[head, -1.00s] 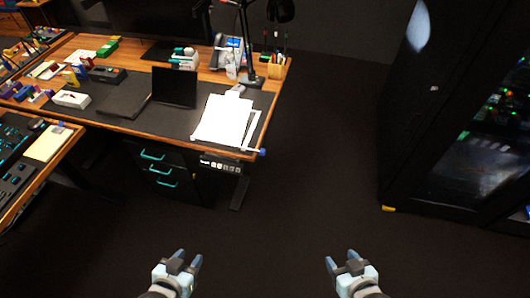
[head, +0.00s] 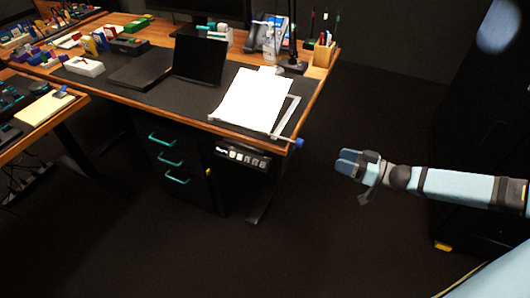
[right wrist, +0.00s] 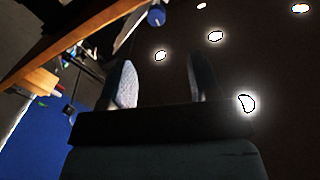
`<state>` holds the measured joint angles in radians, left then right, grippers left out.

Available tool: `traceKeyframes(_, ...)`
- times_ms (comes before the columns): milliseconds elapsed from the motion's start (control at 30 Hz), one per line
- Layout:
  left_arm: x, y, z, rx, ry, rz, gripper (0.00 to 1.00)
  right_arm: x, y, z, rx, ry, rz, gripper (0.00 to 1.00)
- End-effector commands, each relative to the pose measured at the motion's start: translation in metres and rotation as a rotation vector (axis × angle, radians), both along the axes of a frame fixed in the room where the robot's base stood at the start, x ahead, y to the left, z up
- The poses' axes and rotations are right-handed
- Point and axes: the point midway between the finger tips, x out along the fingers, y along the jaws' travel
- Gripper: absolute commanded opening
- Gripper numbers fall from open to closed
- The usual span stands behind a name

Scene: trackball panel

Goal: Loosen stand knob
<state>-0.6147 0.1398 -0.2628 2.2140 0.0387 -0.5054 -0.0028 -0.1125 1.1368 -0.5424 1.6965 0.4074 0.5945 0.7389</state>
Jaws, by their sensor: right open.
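The blue stand knob (head: 299,143) sits at the end of a thin grey bar at the desk's front right corner. The bar belongs to the stand (head: 287,115) beside the white sheets of paper (head: 254,99). My right gripper (head: 346,163) is open and empty, right of the knob and apart from it, over the dark floor. In the right wrist view, a blue knob (right wrist: 156,16) shows at the top, beyond the two spread fingers (right wrist: 160,85). My left gripper is not in view.
The wooden desk (head: 322,78) carries a black laptop (head: 200,60), a pen holder (head: 324,52) and a lamp. A drawer unit with teal handles (head: 165,160) and a control panel (head: 243,154) are under it.

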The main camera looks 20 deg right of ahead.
Motion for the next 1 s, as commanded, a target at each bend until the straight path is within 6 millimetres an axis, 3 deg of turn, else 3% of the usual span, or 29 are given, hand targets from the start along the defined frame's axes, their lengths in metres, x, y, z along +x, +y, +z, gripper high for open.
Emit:
traceKeyframes(100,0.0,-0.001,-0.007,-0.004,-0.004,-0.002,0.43,0.004,-0.012,0.0,0.01,-0.004,0.01,0.56)
traceKeyframes(233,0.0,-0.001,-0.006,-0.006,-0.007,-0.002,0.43,0.011,-0.007,0.002,0.013,-0.006,0.011,0.56)
traceKeyframes(700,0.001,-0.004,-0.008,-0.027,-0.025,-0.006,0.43,0.079,0.051,0.002,0.014,-0.008,0.01,0.56)
traceKeyframes(1000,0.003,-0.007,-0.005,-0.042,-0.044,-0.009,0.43,0.106,0.074,0.002,0.012,-0.004,0.009,0.56)
